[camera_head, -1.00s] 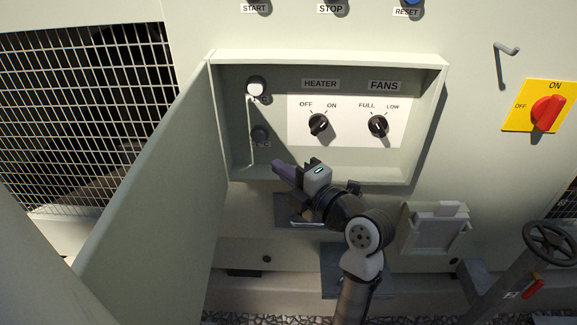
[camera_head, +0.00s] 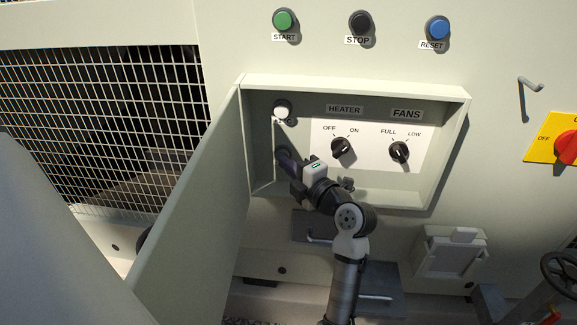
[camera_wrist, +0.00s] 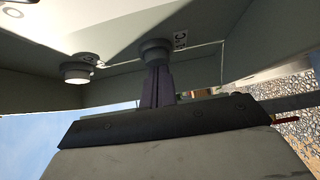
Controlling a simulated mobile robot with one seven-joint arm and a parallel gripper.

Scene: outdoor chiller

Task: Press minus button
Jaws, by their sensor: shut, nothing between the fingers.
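The minus button is a dark round button (camera_wrist: 154,50) with a °C label beside it, on the back wall of the open control box (camera_head: 455,95). In the head view the gripper largely covers it. My gripper (camera_head: 287,160) is shut and empty, with its purple fingers reaching into the lower left of the box. In the wrist view the fingertips (camera_wrist: 157,72) are right at the button's face. I cannot tell whether they touch or press it. A second button with a white face (camera_head: 282,111) sits above; it also shows in the wrist view (camera_wrist: 77,72).
The box door (camera_head: 195,200) stands open to the left. The heater knob (camera_head: 341,147) and fans knob (camera_head: 399,152) are to the right of my gripper. Start (camera_head: 283,20), stop (camera_head: 359,22) and reset (camera_head: 438,27) buttons are above the box.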

